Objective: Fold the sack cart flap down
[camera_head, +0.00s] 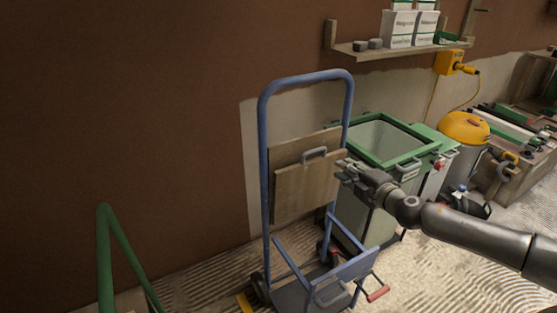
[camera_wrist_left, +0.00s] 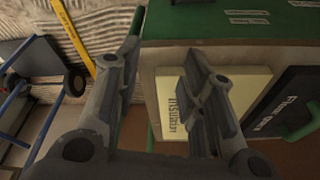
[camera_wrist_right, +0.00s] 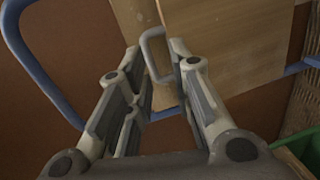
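The blue sack cart (camera_head: 263,170) stands upright by the brown wall. A wooden panel (camera_head: 305,193) with a grey loop handle (camera_head: 314,153) stands upright against its frame and looks like the flap. My right gripper (camera_head: 345,169) is open at the panel's right side, below the handle's height in the picture. In the right wrist view, the handle (camera_wrist_right: 148,45) shows ahead between the open fingers, which are not closed on it. My left gripper (camera_wrist_left: 163,45) is open and empty in the left wrist view, beside a labelled box; it is outside the head view.
A green-rimmed bin (camera_head: 383,140) stands close behind my right gripper. A yellow-lidded drum (camera_head: 464,127) and a workbench lie further right. A wall shelf (camera_head: 400,50) hangs above. A green rail (camera_head: 104,255) is at lower left. A red-handled item (camera_head: 378,293) is by the cart's base.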

